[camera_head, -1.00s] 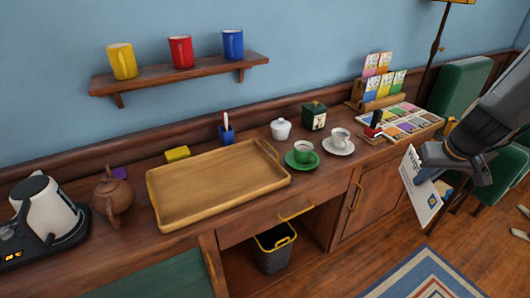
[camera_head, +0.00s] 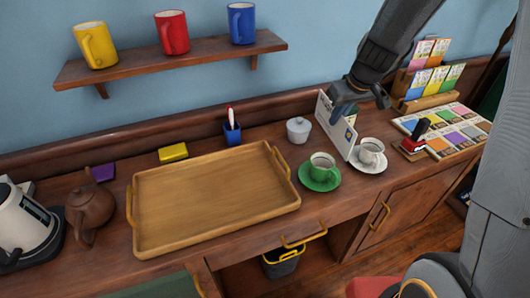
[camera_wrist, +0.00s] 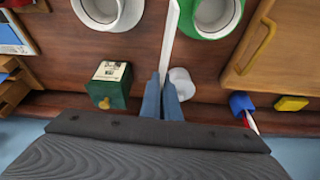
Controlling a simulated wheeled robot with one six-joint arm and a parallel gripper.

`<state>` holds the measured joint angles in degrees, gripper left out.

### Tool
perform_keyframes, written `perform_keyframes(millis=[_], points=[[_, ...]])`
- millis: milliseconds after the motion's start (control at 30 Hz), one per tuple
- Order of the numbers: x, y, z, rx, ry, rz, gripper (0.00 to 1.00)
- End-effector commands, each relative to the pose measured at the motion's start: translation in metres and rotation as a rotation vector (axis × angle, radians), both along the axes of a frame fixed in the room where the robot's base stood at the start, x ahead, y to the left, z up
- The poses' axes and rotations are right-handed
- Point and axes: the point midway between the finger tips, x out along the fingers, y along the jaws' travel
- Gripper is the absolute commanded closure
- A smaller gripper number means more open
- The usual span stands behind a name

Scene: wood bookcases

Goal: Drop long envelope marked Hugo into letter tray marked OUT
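My gripper (camera_head: 343,108) is shut on the white envelope (camera_head: 332,128) and holds it upright above the sideboard, behind the green and white cups. A small dark blue and yellow mark shows on the envelope; I cannot read a name on it in the current views. In the wrist view the envelope (camera_wrist: 170,45) is seen edge-on, running out from between the blue fingertips (camera_wrist: 163,95). No letter tray marked OUT can be made out. The wooden tray (camera_head: 150,243) with handles is empty and shows no label.
The green cup (camera_head: 321,165) and white cup (camera_head: 371,150) stand on saucers close by. A white lidded pot (camera_head: 299,129) and dark green box (camera_wrist: 109,86) are near the fingers. A red-and-black stamp (camera_head: 415,140) stands right; a mug shelf (camera_head: 200,55) hangs above left.

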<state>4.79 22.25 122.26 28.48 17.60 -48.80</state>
Motion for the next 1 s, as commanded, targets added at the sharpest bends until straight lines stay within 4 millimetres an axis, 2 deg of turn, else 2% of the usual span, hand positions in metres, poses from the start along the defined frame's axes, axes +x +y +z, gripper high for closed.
perform_keyframes(millis=[33, 100, 233, 500, 667, 900, 1000], points=[[0.001, -0.004, 0.011, -0.005, 0.013, 0.017, 1.0], [0.0, -0.009, 0.02, -0.013, 0.037, 0.041, 1.0], [-0.002, -0.01, 0.021, -0.025, 0.069, 0.072, 1.0], [-0.003, -0.005, -0.022, -0.026, 0.071, 0.082, 1.0], [-0.002, -0.006, -0.035, -0.025, 0.068, 0.079, 1.0], [-0.002, -0.008, -0.067, -0.026, 0.07, 0.075, 1.0], [-0.002, -0.008, -0.073, -0.026, 0.068, 0.075, 1.0]])
